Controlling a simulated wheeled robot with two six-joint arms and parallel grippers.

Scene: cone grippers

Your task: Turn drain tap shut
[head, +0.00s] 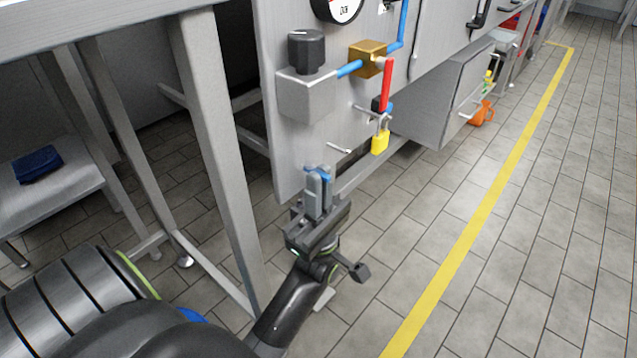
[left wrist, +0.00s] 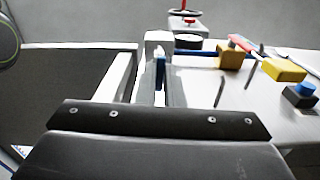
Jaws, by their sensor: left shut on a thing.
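My left gripper (head: 318,192) is at the lower edge of the grey panel, with its fingers closed around a small blue handle (head: 319,172), which looks like the drain tap's. Only a little blue shows between and behind the fingers; the tap body is hidden, so I cannot tell how far it is turned. In the left wrist view the blue piece (left wrist: 160,72) shows between the fingers (left wrist: 162,75). My right gripper is not in view.
The panel (head: 290,135) carries a black knob (head: 306,50), a brass valve (head: 368,58) with a red lever (head: 386,85), a yellow padlock (head: 380,143) and thin metal pegs (head: 340,148). A bench leg (head: 215,150) stands left of my gripper. The floor (head: 530,230) at right is clear.

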